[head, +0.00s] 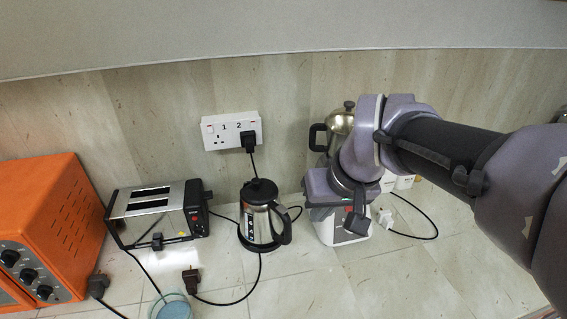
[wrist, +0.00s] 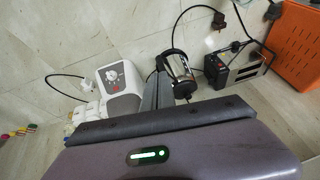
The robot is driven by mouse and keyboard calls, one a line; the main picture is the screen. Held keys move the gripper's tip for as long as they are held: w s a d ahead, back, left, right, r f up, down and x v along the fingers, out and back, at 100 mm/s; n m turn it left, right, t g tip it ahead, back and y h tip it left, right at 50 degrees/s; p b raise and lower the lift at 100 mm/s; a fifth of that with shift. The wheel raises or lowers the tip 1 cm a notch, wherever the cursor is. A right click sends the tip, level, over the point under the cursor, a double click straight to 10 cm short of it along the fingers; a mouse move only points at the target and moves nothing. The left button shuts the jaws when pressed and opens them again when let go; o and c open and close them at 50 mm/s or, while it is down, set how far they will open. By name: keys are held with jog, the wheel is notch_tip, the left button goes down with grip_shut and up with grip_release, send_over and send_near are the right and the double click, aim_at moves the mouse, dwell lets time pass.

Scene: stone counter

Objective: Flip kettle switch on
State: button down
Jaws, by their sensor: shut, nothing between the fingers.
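A steel kettle with a black lid and handle (head: 261,215) stands upright on the counter, left of my gripper (head: 357,222) in the head view. In the wrist view the kettle (wrist: 180,66) shows just beyond the shut fingertips (wrist: 160,64), which overlap its left edge. The fingers look apart from it, but the gap is hard to judge. The fingers hold nothing. I cannot clearly make out a switch on the kettle. A white double wall socket (head: 230,131) marked 1 and 2 has a black plug in its right side.
A steel toaster (head: 155,212) and an orange oven (head: 48,235) stand to the left. A white appliance (head: 345,232) stands below my gripper, and a metal pot (head: 340,120) shows partly behind my arm. Loose cords and a black plug (head: 191,278) lie on the counter.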

jog(key=w+a+r+n+p, duration=0.2)
jog(key=w+n+p, duration=0.15)
jog(key=w, duration=0.55)
jog(key=n+g+p, duration=0.2)
jog(key=n+p, duration=0.1)
jog(key=p, duration=0.1)
send_over(283, 209)
jog(key=s+d, duration=0.3)
notch_tip(283, 209, down, 3)
jog(key=shift+a+f, duration=0.25)
jog(key=shift+f, duration=0.05)
jog(key=shift+f, duration=0.1)
jog(key=x, duration=0.4)
jog(key=b+x, duration=0.1)
jog(key=x, duration=0.3)
jog(key=b+x, duration=0.1)
jog(key=x, duration=0.3)
jog(key=shift+s+d+f, duration=0.1)
jog(key=shift+d+f, duration=0.15)
jog(key=shift+f, duration=0.65)
